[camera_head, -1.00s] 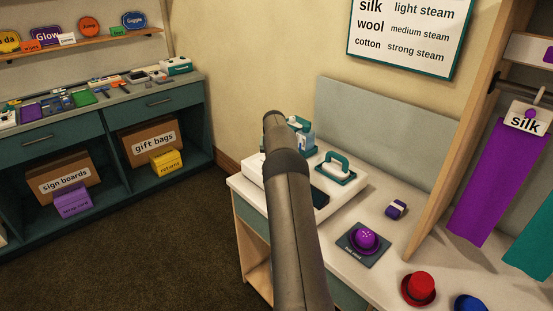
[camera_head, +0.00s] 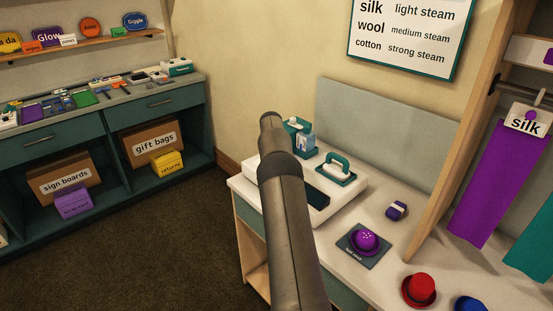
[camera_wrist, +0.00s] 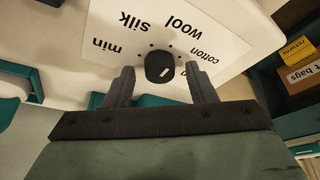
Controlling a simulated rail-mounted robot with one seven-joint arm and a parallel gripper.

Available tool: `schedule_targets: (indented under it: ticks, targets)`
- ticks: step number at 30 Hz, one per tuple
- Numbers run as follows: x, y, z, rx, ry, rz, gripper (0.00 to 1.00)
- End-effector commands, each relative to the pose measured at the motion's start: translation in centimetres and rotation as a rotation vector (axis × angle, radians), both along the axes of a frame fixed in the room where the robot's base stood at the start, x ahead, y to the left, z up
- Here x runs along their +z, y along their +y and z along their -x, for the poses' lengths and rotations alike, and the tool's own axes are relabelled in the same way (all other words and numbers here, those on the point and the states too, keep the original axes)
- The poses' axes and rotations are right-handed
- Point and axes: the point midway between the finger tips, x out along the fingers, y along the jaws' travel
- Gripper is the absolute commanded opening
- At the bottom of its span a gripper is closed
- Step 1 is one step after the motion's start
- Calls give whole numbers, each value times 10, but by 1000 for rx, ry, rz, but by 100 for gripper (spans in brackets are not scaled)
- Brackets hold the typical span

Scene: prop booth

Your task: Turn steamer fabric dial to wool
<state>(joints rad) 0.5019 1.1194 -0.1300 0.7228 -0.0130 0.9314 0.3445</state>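The white steamer (camera_head: 350,182) stands on the counter, with a teal-handled iron (camera_head: 337,168) on top; my arm hides part of it. In the wrist view its white label panel (camera_wrist: 90,40) appears upside down, reading min, silk, wool and cotton, with another word partly hidden by a finger. The black round dial (camera_wrist: 157,62) has a white mark on its side toward my gripper, slanting to the lower right, away from the wool word. My gripper (camera_wrist: 160,70) is open, one finger on each side of the dial with gaps visible. The head view hides my gripper.
A wall chart (camera_head: 405,35) lists silk light, wool medium and cotton strong steam. A purple hat (camera_head: 365,242) on a dark pad, a red hat (camera_head: 419,289) and a small purple-and-white item (camera_head: 396,210) lie right of the steamer. Purple fabric (camera_head: 492,185) hangs at right.

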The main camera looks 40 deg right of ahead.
Motion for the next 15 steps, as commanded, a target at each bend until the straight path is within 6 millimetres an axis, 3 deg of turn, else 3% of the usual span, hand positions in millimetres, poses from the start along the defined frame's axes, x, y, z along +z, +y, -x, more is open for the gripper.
schedule_targets:
  ticks: [8,15]
  targets:
    - [3,1,0,0,-1,0,51]
    - [36,12,9,2,-4,2,51]
